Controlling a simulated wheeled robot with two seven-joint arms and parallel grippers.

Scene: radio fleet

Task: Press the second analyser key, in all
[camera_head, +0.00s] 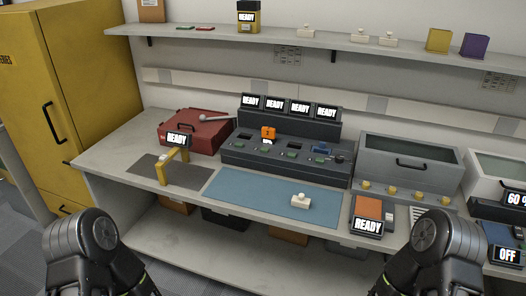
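A dark console (285,163) stands at the back middle of the bench, with several white READY displays along its top. Its sloped front has several bays with green keys, and an orange block (268,133) sits at one bay. A smaller grey device with an orange panel (368,207) and a READY display (367,226) lies to the right of the blue mat. I cannot tell from the picture which of these is the analyser; single keys are too small to tell apart. Black links of both my arms show at the bottom corners, but neither gripper's fingers are visible.
A blue mat (250,196) holds a small white block (301,201). A yellow stand (163,174) with a READY display is at left, by a red case (190,136). A grey bin (405,163) stands right. A shelf (330,40) runs above; a yellow cabinet (75,60) is far left.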

